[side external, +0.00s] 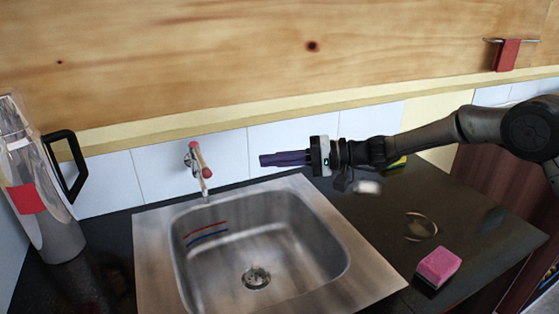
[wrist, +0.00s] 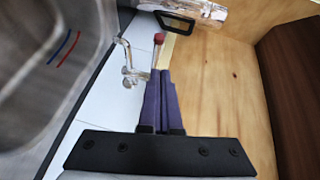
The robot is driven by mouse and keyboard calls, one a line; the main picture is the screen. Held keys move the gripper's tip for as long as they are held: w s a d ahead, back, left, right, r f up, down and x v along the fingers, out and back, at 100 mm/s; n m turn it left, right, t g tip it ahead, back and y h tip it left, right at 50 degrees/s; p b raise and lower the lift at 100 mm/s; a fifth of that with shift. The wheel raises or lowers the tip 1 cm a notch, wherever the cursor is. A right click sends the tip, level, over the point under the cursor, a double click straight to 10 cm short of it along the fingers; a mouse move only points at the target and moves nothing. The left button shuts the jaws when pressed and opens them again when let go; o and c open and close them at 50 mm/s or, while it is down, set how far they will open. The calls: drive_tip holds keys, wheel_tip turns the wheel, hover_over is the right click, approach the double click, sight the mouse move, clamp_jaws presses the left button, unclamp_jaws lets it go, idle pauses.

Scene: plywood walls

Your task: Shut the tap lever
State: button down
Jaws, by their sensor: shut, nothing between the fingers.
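The tap (side external: 190,160) is chrome and mounted on the white tiled wall behind the sink. Its lever (side external: 200,157) is a pale stick with red ends, leaning at a slant beside the spout. In the wrist view the tap (wrist: 130,72) is just left of my fingertips, and the lever's red knob (wrist: 158,38) shows beyond them. My gripper (side external: 263,160) has purple fingers, shut and empty, pointing left toward the lever with a clear gap in the side view. In the wrist view the fingers (wrist: 160,74) overlap the lever's lower part, so contact there cannot be told.
A steel sink (side external: 290,235) lies below, with red and blue lines inside. A tall metal jug (side external: 45,215) with a black handle stands at left. A pink sponge (side external: 439,265) and a glass ring (side external: 421,227) lie on the dark counter at right. A red cloth (side external: 507,55) hangs above.

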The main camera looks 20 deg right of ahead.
drive_tip(key=shift+s+d, duration=0.3)
drive_tip(key=c, duration=1.4)
unclamp_jaws()
drive_tip(key=shift+s+d+r, duration=0.1)
drive_tip(key=shift+s+d, duration=0.05)
drive_tip(key=o, duration=1.4)
